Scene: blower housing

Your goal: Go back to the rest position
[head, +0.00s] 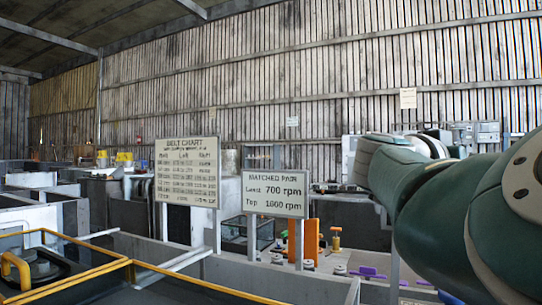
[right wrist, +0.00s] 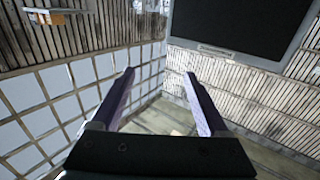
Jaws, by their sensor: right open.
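My right arm (head: 450,210) comes in from the right of the head view, large and close, and its gripper does not show there. In the right wrist view my right gripper (right wrist: 158,95) is open, its two purple-grey fingers apart with nothing between them. Beyond the fingers I see slatted walls and a pale surface. My left gripper is in neither view.
A belt chart sign (head: 187,172) and a "Matched pair" sign (head: 274,194) stand on posts. A yellow-edged dark bench (head: 160,290) is at the front left. Orange and purple parts sit behind the signs. A dark screen (right wrist: 240,25) shows in the wrist view.

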